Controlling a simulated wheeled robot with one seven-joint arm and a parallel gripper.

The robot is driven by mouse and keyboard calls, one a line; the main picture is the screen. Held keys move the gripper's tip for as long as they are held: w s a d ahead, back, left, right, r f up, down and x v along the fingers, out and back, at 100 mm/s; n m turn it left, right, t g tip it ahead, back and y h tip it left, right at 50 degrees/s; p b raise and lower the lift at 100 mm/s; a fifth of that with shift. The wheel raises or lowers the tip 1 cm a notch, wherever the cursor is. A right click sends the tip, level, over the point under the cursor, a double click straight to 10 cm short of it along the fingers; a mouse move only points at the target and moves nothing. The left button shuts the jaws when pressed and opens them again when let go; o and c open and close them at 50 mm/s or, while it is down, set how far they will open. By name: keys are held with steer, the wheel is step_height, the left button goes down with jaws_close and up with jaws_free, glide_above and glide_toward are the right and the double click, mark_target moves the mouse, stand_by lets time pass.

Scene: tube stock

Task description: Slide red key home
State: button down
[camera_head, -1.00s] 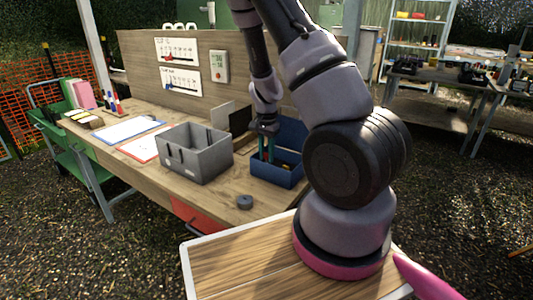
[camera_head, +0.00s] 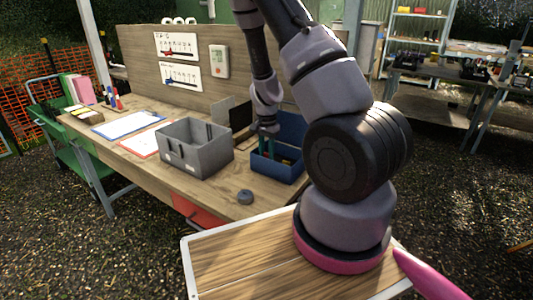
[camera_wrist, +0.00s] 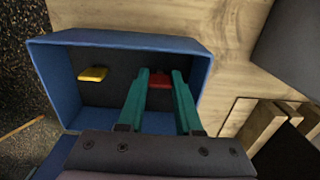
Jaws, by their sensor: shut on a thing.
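The red key (camera_wrist: 159,83) shows in the wrist view as a small red block between the two green fingertips of my gripper (camera_wrist: 160,76). My gripper is shut on it, inside the blue box (camera_wrist: 206,70). A yellow key (camera_wrist: 93,74) lies apart on the dark floor of the same box, to the left. In the head view, my gripper (camera_head: 266,152) reaches down into the blue box (camera_head: 277,171) on the bench. The red key is hard to make out there, and I cannot tell whether it touches the floor.
A grey open bin (camera_head: 195,158) stands left of the blue box on the wooden bench (camera_head: 130,160). A dark round puck (camera_head: 245,197) lies in front. A backboard (camera_head: 140,50) with slider charts and a thermostat (camera_head: 219,61) rises behind. Clipboards lie at left.

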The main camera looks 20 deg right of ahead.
steer(key=c, duration=0.5)
jaws_free()
step_height(320, 180, up, 11)
steer(key=shift+f, duration=0.15)
stand_by(0.4)
steer(key=s+a+r+n+t+y, duration=0.25)
steer(key=s+r, duration=0.35)
steer(key=r, duration=0.7)
steer(key=s+a+r+n+t+y, duration=0.15)
steer(key=s+a+r+n, duration=0.35)
steer(key=r, duration=0.7)
steer(key=s+r+t+h, duration=0.2)
steer(key=s+r, duration=0.3)
steer(key=s, duration=0.3)
steer(key=shift+s+t, duration=0.4)
steer(key=shift+t, duration=0.2)
